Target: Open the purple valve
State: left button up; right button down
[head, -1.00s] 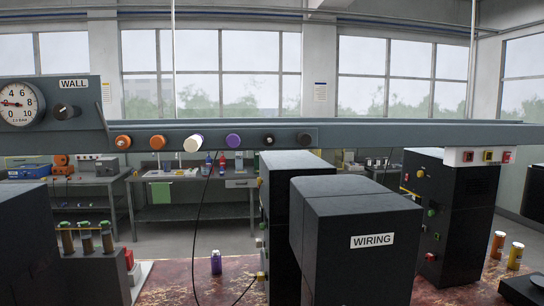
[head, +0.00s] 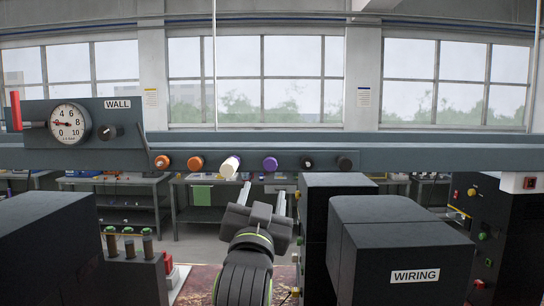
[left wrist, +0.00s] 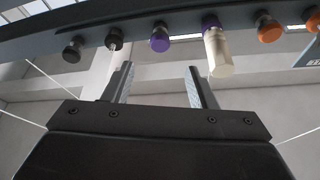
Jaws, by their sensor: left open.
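The purple valve (head: 270,163) is a round knob on the dark grey beam, between a cream-white cylinder (head: 230,166) and a black knob (head: 306,163). My left gripper (head: 263,195) is open and empty just below the purple valve, its two fingers pointing up towards the beam. In the left wrist view the purple valve (left wrist: 160,41) lies above and between the open fingertips (left wrist: 158,72), with a gap left. The cream cylinder (left wrist: 218,54) hangs down close to the right-hand finger. My right gripper is out of view.
Two orange knobs (head: 195,163) and another black knob (head: 345,163) share the row. A pressure gauge (head: 70,123) stands by the WALL label. A dark WIRING cabinet (head: 400,245) stands right of my left arm, and a dark block (head: 45,240) stands at left.

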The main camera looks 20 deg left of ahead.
aim_at(270, 165)
pick_arm(q)
jog(key=p+x, duration=0.4)
jog(key=x, duration=0.6)
jog(key=shift+w+r+p, duration=0.2)
jog(key=shift+p, duration=0.15)
jog(key=shift+x, duration=0.8)
jog(key=shift+f, duration=0.15)
